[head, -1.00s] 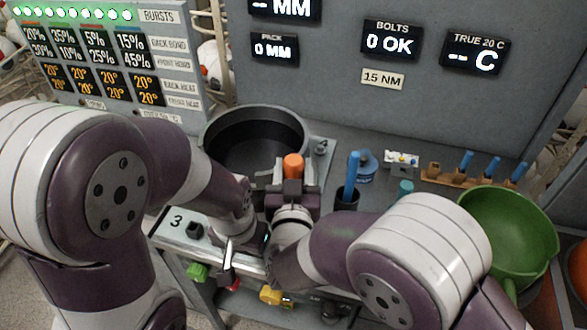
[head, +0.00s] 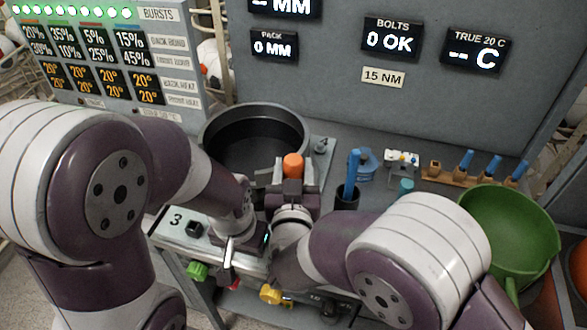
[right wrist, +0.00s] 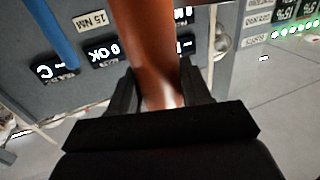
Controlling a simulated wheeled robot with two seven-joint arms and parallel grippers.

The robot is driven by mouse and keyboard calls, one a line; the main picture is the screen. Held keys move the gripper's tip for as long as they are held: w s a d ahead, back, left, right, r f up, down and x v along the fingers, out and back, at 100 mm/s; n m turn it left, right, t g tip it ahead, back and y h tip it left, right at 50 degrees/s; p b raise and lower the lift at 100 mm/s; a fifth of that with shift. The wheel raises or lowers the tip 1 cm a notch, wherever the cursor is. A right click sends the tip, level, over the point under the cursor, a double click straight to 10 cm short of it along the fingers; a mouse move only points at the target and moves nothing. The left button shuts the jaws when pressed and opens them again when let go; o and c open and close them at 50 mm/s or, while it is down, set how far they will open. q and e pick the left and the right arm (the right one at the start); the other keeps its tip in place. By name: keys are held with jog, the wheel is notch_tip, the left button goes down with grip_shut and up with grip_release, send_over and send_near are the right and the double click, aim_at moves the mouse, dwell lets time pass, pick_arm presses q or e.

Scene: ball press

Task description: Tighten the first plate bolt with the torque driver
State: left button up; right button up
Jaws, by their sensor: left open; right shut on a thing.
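The torque driver shows as an orange handle (head: 293,165) standing up from my right gripper (head: 292,186), which is shut on it. In the right wrist view the orange handle (right wrist: 150,55) fills the space between the fingers. The driver's lower end is hidden behind the gripper, so I cannot tell whether it touches a bolt. A grey bolt-like stud (head: 320,146) stands on the plate's far right corner (head: 325,160). Other bolts are hidden by my arms. My left gripper (head: 232,250) is open, low over the bench's front edge, left of the right gripper.
A black round pan (head: 255,112) stands behind the grippers. A blue tool in a black cup (head: 346,197), a blue spool (head: 366,165), a wooden rack (head: 440,175) and a green bowl (head: 505,225) are to the right. The bolts display (head: 391,39) reads 0 OK; a label (head: 383,77) reads 15 NM.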

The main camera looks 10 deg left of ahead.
aim_at(294, 159)
jog(key=shift+f+b, duration=0.9)
jog(key=shift+f, duration=0.05)
dwell(1.1)
jog(key=shift+r, duration=0.1)
notch_tip(294, 159, up, 7)
jog(key=p, duration=0.5)
jog(key=shift+p, duration=0.3)
